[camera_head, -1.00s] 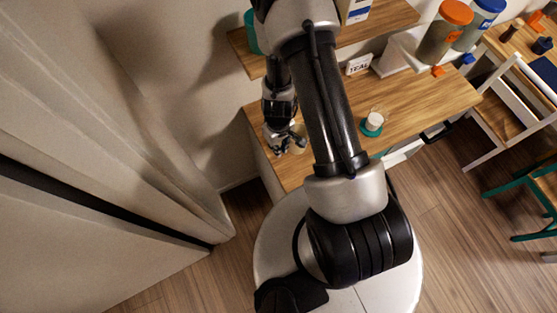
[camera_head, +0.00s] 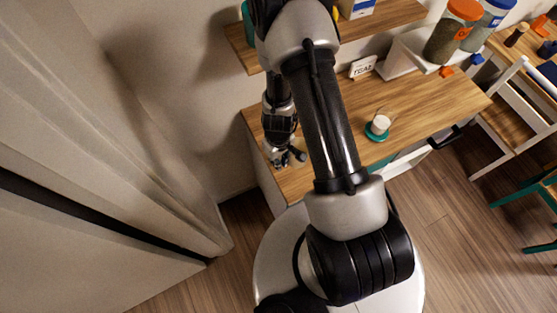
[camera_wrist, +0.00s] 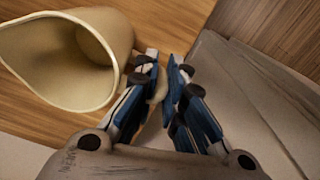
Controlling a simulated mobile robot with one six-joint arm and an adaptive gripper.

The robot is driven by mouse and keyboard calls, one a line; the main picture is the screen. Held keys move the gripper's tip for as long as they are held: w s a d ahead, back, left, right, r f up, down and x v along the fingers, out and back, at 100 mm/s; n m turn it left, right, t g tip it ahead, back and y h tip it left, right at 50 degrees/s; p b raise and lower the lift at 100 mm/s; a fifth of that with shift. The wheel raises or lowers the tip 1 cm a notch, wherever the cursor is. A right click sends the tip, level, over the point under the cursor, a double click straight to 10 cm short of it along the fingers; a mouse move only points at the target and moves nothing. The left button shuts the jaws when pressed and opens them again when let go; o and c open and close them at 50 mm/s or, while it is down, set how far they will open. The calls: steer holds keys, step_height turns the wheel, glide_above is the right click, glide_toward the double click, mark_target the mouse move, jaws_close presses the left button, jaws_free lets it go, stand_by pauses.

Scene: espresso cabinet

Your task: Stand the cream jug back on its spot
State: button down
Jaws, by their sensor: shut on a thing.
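The cream jug (camera_wrist: 75,55) fills the upper left of the wrist view, its wide mouth turned toward the lower left. My gripper (camera_wrist: 163,85) is beside the jug, its blue fingers closed on the pale handle at the jug's right side. In the head view my gripper (camera_head: 291,158) is over the left end of the wooden counter (camera_head: 430,105). There the jug is mostly hidden by my gripper and too small to make out. I cannot tell whether its base touches the counter.
A white cup (camera_head: 381,122) on a teal round base (camera_head: 376,134) stands mid-counter. A small lettered sign (camera_head: 363,67) and a jar with an orange lid (camera_head: 453,33) are farther back. A wooden shelf (camera_head: 392,17) is above the counter. A wall bounds the left.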

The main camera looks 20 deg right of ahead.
steer(key=shift+f, duration=0.2)
steer(key=c, duration=1.7)
jaws_free()
steer(key=shift+r, duration=0.1)
